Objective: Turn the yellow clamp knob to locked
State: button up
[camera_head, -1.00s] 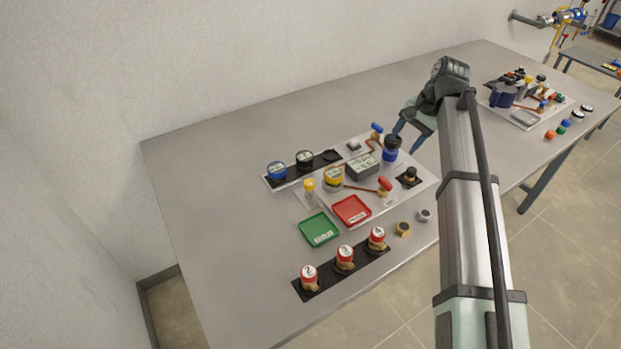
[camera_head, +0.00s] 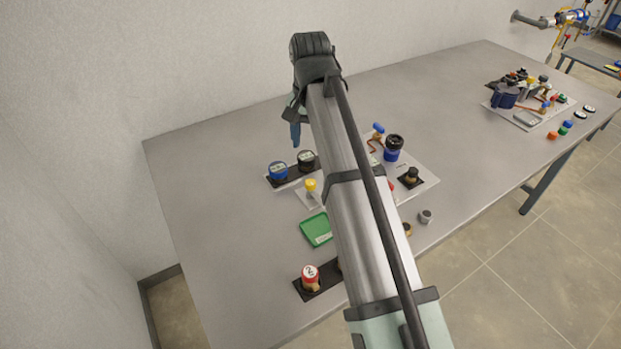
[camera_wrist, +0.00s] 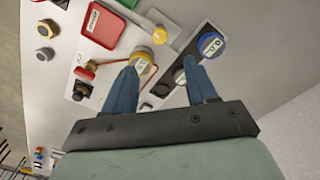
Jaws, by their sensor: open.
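The yellow knob (camera_head: 311,185) stands on a small pale plate left of my arm in the head view. In the wrist view the yellow knob (camera_wrist: 159,36) lies beyond the fingertips, apart from them. A yellow-rimmed round piece with a pale labelled face (camera_wrist: 141,63) is close by the left fingertip; my arm hides it in the head view. In the head view my gripper (camera_head: 297,135) is above the table behind the board. I cannot read the knob's lock position.
A blue round piece (camera_head: 278,170) and a black one (camera_head: 306,160) stand on a dark strip near the gripper. A green tray (camera_head: 316,229) is in front, and a red tray (camera_wrist: 102,24) shows in the wrist view. The left of the table (camera_head: 210,210) is clear.

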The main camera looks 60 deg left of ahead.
aim_at(311, 182)
notch_tip(311, 182, down, 13)
dwell(0.5)
jog(key=c, duration=1.1)
jog(key=shift+o, duration=0.2)
